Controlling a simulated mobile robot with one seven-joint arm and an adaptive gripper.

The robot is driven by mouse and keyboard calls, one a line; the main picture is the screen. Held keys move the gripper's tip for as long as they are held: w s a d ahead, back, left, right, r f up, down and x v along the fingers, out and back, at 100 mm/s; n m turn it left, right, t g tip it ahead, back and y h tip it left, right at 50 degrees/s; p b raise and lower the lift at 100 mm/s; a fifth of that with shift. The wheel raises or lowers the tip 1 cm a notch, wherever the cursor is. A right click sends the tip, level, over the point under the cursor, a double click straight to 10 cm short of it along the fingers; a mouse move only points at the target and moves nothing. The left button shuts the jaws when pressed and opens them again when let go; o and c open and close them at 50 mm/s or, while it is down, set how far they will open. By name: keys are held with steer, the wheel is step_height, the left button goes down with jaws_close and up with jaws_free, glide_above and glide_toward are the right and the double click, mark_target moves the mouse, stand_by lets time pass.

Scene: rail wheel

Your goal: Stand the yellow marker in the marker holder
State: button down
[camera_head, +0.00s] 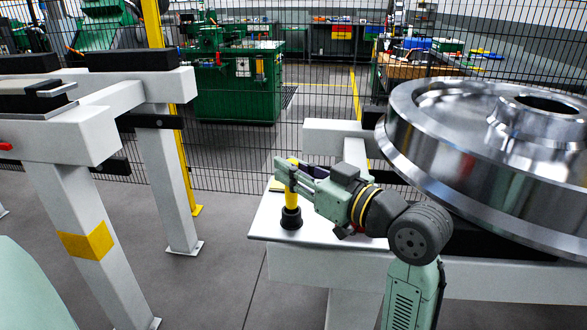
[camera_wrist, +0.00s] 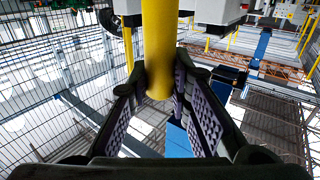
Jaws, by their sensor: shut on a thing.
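The yellow marker (camera_head: 292,196) is upright in my gripper (camera_head: 292,176), above the left part of the white table plate. It also shows in the wrist view (camera_wrist: 159,45), between the two padded fingers of my gripper (camera_wrist: 159,82), which are shut on it. The marker holder (camera_head: 291,218) is a small black cup with a wider base on the plate. The marker's lower end meets the top of the holder and lines up with it. Its tip is hidden, and I cannot tell how deep it sits. The holder is not clear in the wrist view.
The white plate (camera_head: 265,226) ends just left of the holder. A large steel rail wheel (camera_head: 430,130) lies to the right of my arm. A white trestle (camera_head: 75,130) stands at the left. A wire mesh fence (camera_head: 235,160) runs behind. Grey floor lies open between the trestle and plate.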

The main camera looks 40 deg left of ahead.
mark_target(294, 208)
steer(key=shift+f+b, duration=1.6)
steer(key=shift+f, duration=0.35)
stand_by(1.5)
steer(key=c, duration=1.4)
jaws_free()
steer(key=d, duration=1.2)
steer(key=shift+s, duration=0.45)
